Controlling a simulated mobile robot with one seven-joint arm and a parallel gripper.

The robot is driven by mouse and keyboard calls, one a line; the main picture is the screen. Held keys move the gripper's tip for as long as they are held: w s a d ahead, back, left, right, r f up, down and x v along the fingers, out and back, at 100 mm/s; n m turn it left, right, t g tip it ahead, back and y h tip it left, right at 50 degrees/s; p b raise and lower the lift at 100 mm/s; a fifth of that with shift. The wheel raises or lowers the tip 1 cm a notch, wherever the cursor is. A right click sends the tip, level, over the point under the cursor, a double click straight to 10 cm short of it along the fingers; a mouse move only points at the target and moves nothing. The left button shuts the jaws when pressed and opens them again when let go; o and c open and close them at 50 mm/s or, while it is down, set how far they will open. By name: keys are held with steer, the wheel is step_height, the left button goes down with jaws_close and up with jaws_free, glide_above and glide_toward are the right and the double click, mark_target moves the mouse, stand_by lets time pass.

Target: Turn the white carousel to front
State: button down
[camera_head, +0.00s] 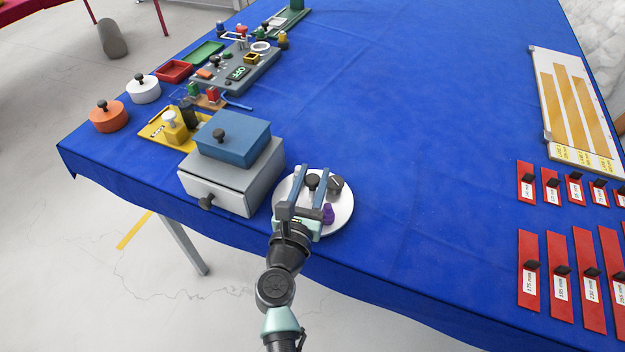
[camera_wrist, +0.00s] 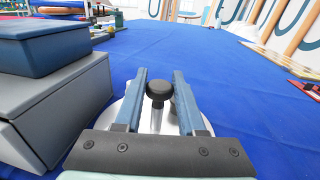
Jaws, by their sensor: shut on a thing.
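The white carousel (camera_head: 343,211) is a round disc near the front edge of the blue table, partly hidden under my gripper. A black knob (camera_head: 312,180) on a light post stands at its middle; the knob also shows in the wrist view (camera_wrist: 158,89). A dark grey piece (camera_head: 336,184) and a purple piece (camera_head: 328,213) sit on the disc's right side. My gripper (camera_head: 314,173) reaches over the disc, with its two blue fingers on either side of the knob, shut on it. The wrist view shows the fingers (camera_wrist: 159,82) with the knob between them.
A grey drawer box (camera_head: 232,182) with a blue lidded box (camera_head: 232,138) on top stands close on the left. A yellow stand (camera_head: 172,127) is beyond it. Red labelled panels (camera_head: 528,268) lie at the right. The table's middle is clear.

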steer(key=shift+a+f+m+g+h+b, duration=0.15)
steer(key=shift+m+g+h+b, duration=0.55)
steer(key=shift+m+h+b, duration=0.8)
steer(key=m+g+h+b, duration=0.2)
steer(key=h+b, duration=0.1)
steer(key=h, duration=0.1)
steer(key=shift+f+g, duration=0.1)
steer(key=shift+g, duration=0.3)
steer(key=m+g+h+b, duration=0.2)
steer(key=b, duration=0.1)
steer(key=shift+r+m+g+h+b, duration=0.2)
steer(key=shift+m+g+h+b, duration=0.25)
steer(key=shift+b, duration=0.55)
steer(key=c, duration=0.5)
jaws_free()
steer(key=b+v, duration=0.1)
steer(key=v, duration=1.1)
steer(key=shift+s+a+r, duration=0.15)
steer(key=shift+s+a, duration=0.1)
steer(key=shift+s, duration=0.05)
